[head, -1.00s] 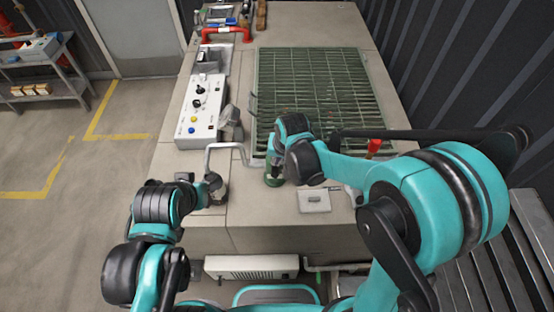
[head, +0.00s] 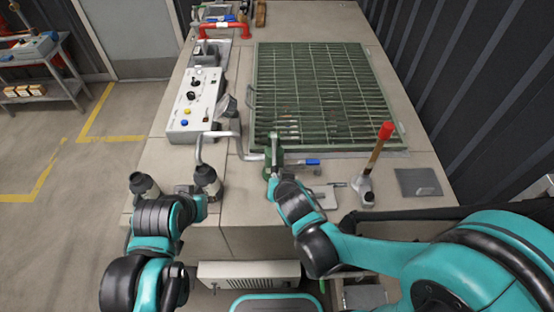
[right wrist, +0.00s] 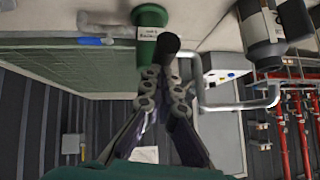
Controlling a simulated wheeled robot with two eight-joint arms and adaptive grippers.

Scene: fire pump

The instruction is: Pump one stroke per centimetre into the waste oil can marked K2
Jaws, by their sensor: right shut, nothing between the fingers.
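A green upright body (head: 268,152) with a grey upright part and a blue-ended lever (head: 312,162) stands at the front edge of the grating. In the right wrist view the green body (right wrist: 150,35) has a white label too small to read. My right gripper (head: 274,178) is shut and empty close to it. In the right wrist view its fingertips (right wrist: 172,62) are at a dark round knob; contact is unclear. Two dark can-like things with pale bands, one left (head: 145,185) and one right (head: 206,180), show by my left gripper (head: 183,192). Its fingers cannot be made out. I cannot read a K2 mark.
A bent metal bar (head: 203,150) rises left of the green body. Behind it is a control box (head: 194,110). A red-tipped wooden handle (head: 380,145) stands right of a small metal plate (head: 328,195). A grey pad (head: 418,182) lies far right.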

